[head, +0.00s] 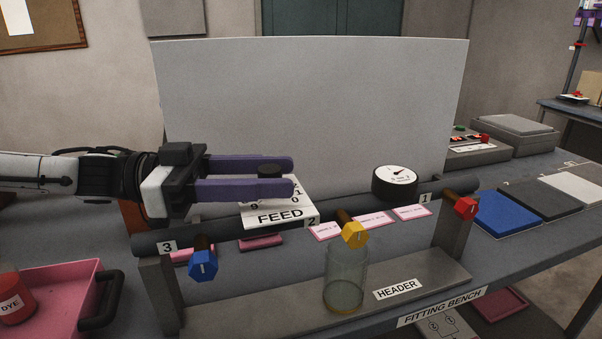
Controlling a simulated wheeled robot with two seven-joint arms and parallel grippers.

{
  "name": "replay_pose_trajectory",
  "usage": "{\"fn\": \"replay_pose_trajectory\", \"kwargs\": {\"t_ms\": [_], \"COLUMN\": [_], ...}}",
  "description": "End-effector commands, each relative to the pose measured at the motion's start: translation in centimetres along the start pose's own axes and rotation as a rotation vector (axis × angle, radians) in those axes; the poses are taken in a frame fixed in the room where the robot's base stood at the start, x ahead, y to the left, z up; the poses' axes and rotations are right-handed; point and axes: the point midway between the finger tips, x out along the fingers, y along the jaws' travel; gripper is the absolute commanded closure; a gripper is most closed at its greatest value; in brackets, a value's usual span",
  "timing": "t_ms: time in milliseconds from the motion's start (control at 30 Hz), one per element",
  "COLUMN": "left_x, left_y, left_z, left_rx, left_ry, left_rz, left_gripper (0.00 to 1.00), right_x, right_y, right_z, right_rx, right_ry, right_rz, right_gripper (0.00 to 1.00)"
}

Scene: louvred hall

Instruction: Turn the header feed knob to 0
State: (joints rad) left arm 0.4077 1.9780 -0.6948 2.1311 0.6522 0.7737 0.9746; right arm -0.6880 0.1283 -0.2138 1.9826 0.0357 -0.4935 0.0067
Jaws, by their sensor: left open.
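The header feed knob (270,171) is a small black round knob above a white plate (292,217) marked FEED. The digits 2, 1, 0 and 9 show in part around it. My left gripper (287,175), with purple fingers, comes in from the left and is open. One finger is on the far side of the knob and one on the near side. I cannot tell whether they touch it. The fingers hide part of the dial, and I cannot read where the knob points. My right gripper is not in view.
A dark header pipe (270,221) runs below the plate, with blue (203,264), yellow (354,235) and red (466,208) valve knobs. A glass jar (345,285) stands under the yellow one. A round gauge (395,182) sits right. A grey panel (310,100) stands behind.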

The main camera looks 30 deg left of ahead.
Motion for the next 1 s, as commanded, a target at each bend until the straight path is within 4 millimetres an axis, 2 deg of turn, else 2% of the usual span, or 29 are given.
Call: {"fn": "replay_pose_trajectory", "kwargs": {"t_ms": [100, 300, 700, 767, 967, 1000], "left_x": [2.0, 3.7, 4.2, 4.2, 4.2, 4.2], "left_y": [0.1, 0.0, 0.0, 0.0, 0.0, 0.0], "left_z": [0.0, 0.0, 0.0, 0.0, 0.0, 0.0], "left_rx": [-0.005, -0.002, 0.000, 0.000, 0.000, 0.000], "left_ry": [0.004, 0.000, 0.000, 0.000, 0.000, 0.000], "left_rz": [0.001, 0.001, -0.002, -0.002, -0.001, -0.001], "left_gripper": [0.57, 0.57, 0.57, 0.63, 0.97, 0.98], "right_x": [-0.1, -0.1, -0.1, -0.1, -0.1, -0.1], "right_y": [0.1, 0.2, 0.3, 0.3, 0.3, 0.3], "right_z": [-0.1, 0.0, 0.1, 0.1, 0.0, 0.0], "right_rx": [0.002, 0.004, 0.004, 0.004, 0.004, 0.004], "right_ry": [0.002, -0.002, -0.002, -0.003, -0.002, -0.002], "right_rz": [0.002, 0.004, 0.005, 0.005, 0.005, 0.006], "right_gripper": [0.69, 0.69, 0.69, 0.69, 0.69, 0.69]}}
